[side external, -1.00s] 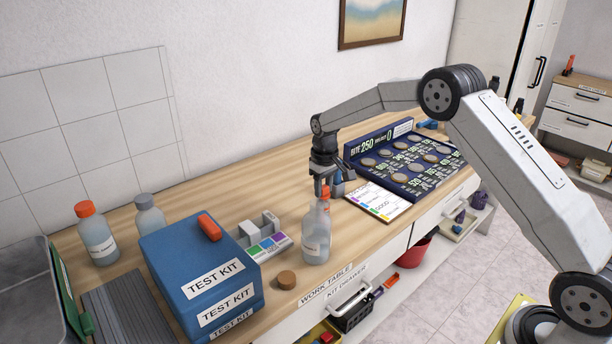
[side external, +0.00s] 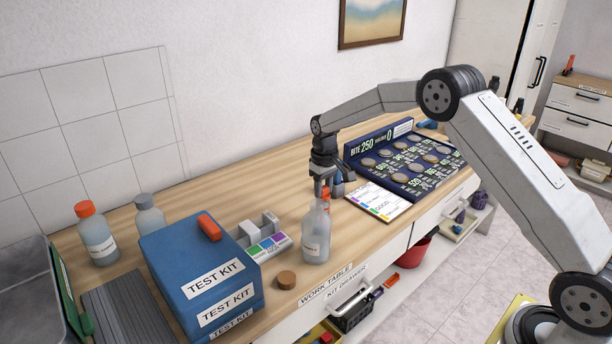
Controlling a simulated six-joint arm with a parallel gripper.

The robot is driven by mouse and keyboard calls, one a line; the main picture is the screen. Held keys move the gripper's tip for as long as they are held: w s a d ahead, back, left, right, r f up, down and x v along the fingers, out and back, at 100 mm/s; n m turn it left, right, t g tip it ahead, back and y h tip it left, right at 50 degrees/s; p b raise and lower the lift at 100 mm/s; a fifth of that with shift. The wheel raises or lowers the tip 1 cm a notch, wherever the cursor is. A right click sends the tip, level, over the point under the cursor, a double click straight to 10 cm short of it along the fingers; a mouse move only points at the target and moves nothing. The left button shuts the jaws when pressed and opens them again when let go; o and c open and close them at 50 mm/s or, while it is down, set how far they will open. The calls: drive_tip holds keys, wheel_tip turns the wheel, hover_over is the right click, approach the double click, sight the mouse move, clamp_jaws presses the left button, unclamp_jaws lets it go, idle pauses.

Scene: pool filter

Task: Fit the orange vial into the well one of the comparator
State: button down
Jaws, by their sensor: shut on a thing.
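My gripper (side external: 322,193) points down over the table, just behind the neck of a clear bottle (side external: 316,240). It is shut on the orange vial (side external: 326,196), of which only a little orange shows at the fingers; the bottle hides the lower part. The comparator (side external: 262,236) is a small pale grey block with raised parts and a strip of coloured squares.
The blue test kit boxes (side external: 205,275) with an orange item (side external: 209,227) on top stand at front left. A cork (side external: 286,280) lies near the front edge. Two bottles (side external: 97,235) stand at back left. A colour chart (side external: 378,202) and a dark blue coin board (side external: 405,165) are at right.

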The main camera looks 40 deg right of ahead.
idle(0.8)
unclamp_jaws()
drive_tip(key=shift+r, duration=0.15)
idle(0.3)
drive_tip(key=shift+r, duration=3.35)
clamp_jaws()
drive_tip(key=shift+f, duration=2.8)
